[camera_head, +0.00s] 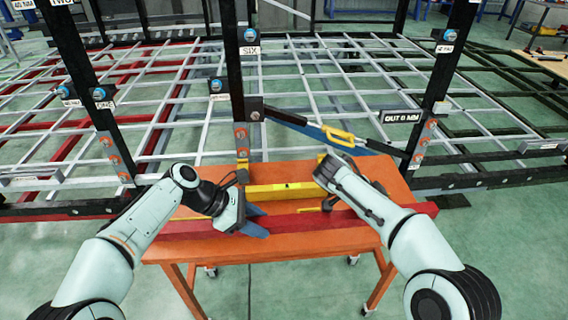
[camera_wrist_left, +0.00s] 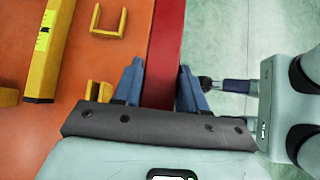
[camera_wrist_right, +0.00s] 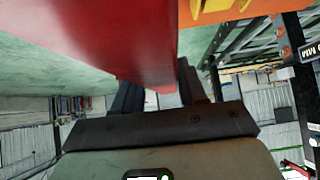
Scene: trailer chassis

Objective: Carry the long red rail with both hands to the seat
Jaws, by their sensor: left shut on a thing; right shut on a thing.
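The long red rail (camera_head: 300,222) runs left to right along the near part of the orange cart top; I cannot tell whether it touches the top. My left gripper (camera_head: 258,221) has its blue fingers on both sides of the rail, left of its middle. In the left wrist view the rail (camera_wrist_left: 165,45) passes between the fingers (camera_wrist_left: 161,68). My right gripper is mostly hidden behind its own arm in the head view. In the right wrist view the rail (camera_wrist_right: 125,40) sits between its fingers (camera_wrist_right: 155,92). I cannot make out the seat for certain.
The orange cart (camera_head: 290,243) carries a yellow level (camera_head: 285,190) and small yellow brackets (camera_wrist_left: 108,20). Just beyond stands the black chassis frame with uprights (camera_head: 250,85), a light grid and an "OUT 6 MM" label (camera_head: 401,117). Green floor (camera_head: 515,245) is clear at right.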

